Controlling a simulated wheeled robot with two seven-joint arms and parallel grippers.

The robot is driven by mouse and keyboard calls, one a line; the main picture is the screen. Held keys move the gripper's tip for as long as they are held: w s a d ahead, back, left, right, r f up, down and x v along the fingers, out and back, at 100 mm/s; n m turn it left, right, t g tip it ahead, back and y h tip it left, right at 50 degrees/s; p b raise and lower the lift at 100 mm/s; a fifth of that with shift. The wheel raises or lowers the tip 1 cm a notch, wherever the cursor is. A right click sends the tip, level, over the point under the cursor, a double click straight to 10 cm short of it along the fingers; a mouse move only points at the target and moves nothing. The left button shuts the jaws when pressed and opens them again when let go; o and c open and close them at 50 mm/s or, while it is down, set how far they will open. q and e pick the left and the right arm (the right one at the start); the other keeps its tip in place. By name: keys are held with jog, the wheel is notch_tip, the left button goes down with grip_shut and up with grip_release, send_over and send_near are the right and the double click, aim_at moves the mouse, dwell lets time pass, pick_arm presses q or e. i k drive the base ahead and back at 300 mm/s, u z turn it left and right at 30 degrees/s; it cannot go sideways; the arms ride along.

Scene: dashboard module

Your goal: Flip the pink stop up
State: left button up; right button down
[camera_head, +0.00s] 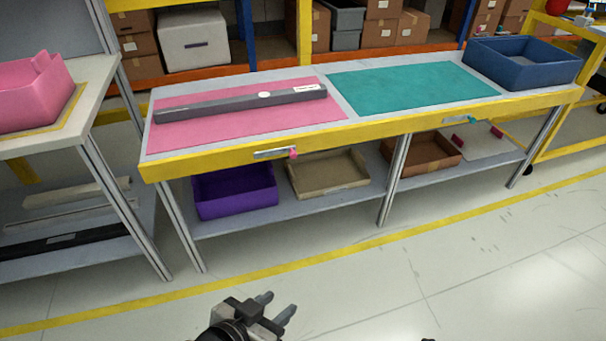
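The pink stop (293,153) is a small pink piece at the right end of a metal bracket (271,154). The bracket is fixed to the yellow front edge of the workbench (350,133), below the pink mat. The stop is too small for me to tell its exact tilt. My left gripper (275,306) is at the bottom of the view, over the floor, well short of the bench. Its two fingers are apart with nothing between them. A tiny dark tip shows at the bottom edge right of centre, too little to identify.
A long grey bar (240,102) lies on the pink mat (235,127). A teal stop (473,119) sits on the same front edge, further right. A blue bin (522,75) stands at the bench's right end. A lower shelf holds trays, including a purple one (236,203). The floor in front is clear.

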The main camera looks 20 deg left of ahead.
aim_at(292, 149)
jog(key=u, duration=0.8)
jog(key=i, duration=0.85)
jog(key=u, duration=0.8)
